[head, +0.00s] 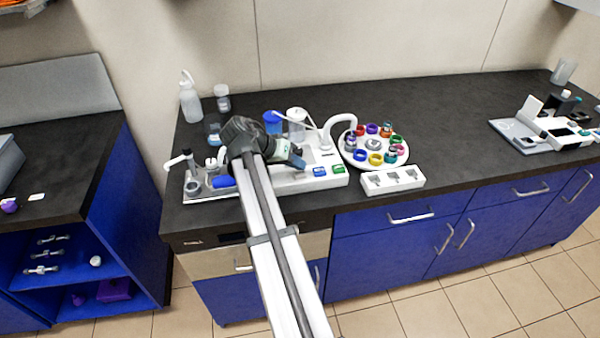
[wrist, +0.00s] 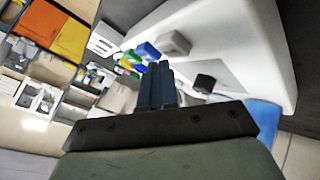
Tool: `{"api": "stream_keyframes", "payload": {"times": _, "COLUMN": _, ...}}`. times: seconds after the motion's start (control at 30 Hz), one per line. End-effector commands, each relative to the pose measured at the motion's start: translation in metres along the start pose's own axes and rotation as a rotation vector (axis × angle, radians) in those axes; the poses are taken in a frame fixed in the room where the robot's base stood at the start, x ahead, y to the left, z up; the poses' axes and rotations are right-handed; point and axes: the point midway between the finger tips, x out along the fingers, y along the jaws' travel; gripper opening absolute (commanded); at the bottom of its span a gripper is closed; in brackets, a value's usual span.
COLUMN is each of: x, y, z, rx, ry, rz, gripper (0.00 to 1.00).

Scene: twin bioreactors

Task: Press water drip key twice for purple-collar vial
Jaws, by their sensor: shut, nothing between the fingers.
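My gripper (head: 297,162) is shut and empty, above the white twin bioreactor unit (head: 290,181). Its dark closed fingers (wrist: 160,80) also show in the wrist view. A blue key (head: 320,171) and a green key (head: 338,169) sit on the unit's front right, just right of the fingertips. The wrist view shows a blue key (wrist: 147,50) beyond the fingertips, with no clear contact. Key labels are too small to read. A round white carousel (head: 353,157) holds several vials with coloured collars. A purple-collar vial (head: 371,129) stands at its back.
A curved white spout (head: 341,119) rises between the unit and the carousel. A white block with slots (head: 393,180) lies at the bench's front edge. A squeeze bottle (head: 190,103) stands behind left.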

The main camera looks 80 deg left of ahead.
Motion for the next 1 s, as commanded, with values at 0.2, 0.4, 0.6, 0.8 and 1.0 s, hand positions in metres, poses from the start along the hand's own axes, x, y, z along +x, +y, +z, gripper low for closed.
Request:
{"api": "stream_keyframes", "payload": {"times": 0.2, "x": -0.004, "y": 0.003, "z": -0.003, "rx": 0.0, "ry": 0.0, "rz": 0.0, "gripper": 0.0}}
{"api": "stream_keyframes", "payload": {"times": 0.4, "x": -0.004, "y": 0.003, "z": -0.003, "rx": 0.0, "ry": 0.0, "rz": 0.0, "gripper": 0.0}}
{"api": "stream_keyframes", "payload": {"times": 0.6, "x": -0.007, "y": 0.005, "z": -0.006, "rx": 0.001, "ry": 0.0, "rz": 0.0, "gripper": 0.0}}
{"api": "stream_keyframes", "payload": {"times": 0.8, "x": -0.018, "y": 0.013, "z": -0.013, "rx": 0.002, "ry": 0.0, "rz": 0.0, "gripper": 0.0}}
{"api": "stream_keyframes", "payload": {"times": 1.0, "x": -0.029, "y": 0.021, "z": -0.022, "rx": 0.001, "ry": 0.001, "rz": 0.0, "gripper": 0.0}}
